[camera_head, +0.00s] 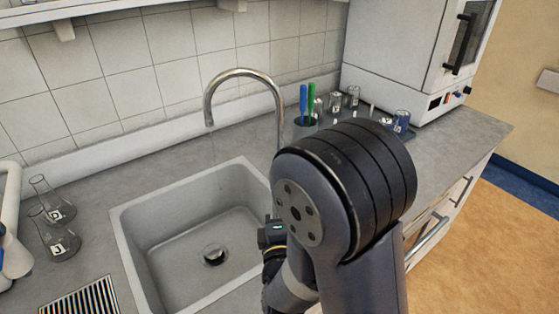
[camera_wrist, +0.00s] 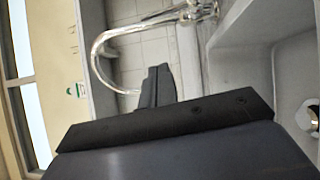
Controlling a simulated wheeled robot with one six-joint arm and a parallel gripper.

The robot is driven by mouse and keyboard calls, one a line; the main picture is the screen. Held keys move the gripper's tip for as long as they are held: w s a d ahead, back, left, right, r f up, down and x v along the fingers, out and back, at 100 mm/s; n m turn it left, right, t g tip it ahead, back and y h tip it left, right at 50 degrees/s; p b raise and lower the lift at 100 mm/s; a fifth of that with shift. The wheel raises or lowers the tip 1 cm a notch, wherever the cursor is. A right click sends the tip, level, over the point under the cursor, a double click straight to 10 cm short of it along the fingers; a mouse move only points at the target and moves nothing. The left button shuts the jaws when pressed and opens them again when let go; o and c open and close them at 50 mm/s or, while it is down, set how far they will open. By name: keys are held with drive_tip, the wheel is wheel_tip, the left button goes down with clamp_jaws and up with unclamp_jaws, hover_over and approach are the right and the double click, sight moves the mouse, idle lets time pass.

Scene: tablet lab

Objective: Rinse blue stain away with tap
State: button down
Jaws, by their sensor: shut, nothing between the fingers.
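A chrome gooseneck tap (camera_head: 280,112) stands behind the sink (camera_head: 128,222) in the head view, its spout curving left over the basin. No water shows at the spout. The round drain (camera_head: 213,254) is in the grey basin floor. I see no blue stain on the visible part of the sink; my arm hides its right side. In the wrist view my gripper (camera_wrist: 157,72) is shut and empty, with the curved tap (camera_wrist: 96,58) just beyond its tips. The sink (camera_wrist: 262,22) and its drain (camera_wrist: 309,118) are at the right there. My gripper is hidden in the head view.
Flasks (camera_head: 57,243) stand left of the sink near a metal grate (camera_head: 82,302). A holder with a blue tool (camera_head: 303,100) and a green tool (camera_head: 311,100), and several jars (camera_head: 354,94), are right of the tap. A white oven-like machine (camera_head: 395,50) stands behind them.

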drive_tip(key=w+d+p, duration=0.1)
drive_tip(key=w+p, duration=0.1)
drive_tip(key=w, duration=0.4)
drive_tip(key=w+d+r+p, duration=0.1)
drive_tip(key=w+p, duration=0.1)
drive_tip(key=w, duration=0.4)
drive_tip(key=shift+w+d+r+n, duration=0.25)
drive_tip(key=shift+d+r+n, duration=0.05)
drive_tip(key=shift+d, duration=0.1)
drive_tip(key=shift+w+d+r+m+g+b, duration=0.2)
drive_tip(key=shift+d+m+g, duration=0.1)
drive_tip(key=shift+m, duration=0.2)
drive_tip(key=shift+w+d+r+m+g+b, duration=0.2)
drive_tip(key=shift+d+m+g, duration=0.1)
drive_tip(key=shift+m, duration=0.2)
drive_tip(key=shift+f, duration=0.1)
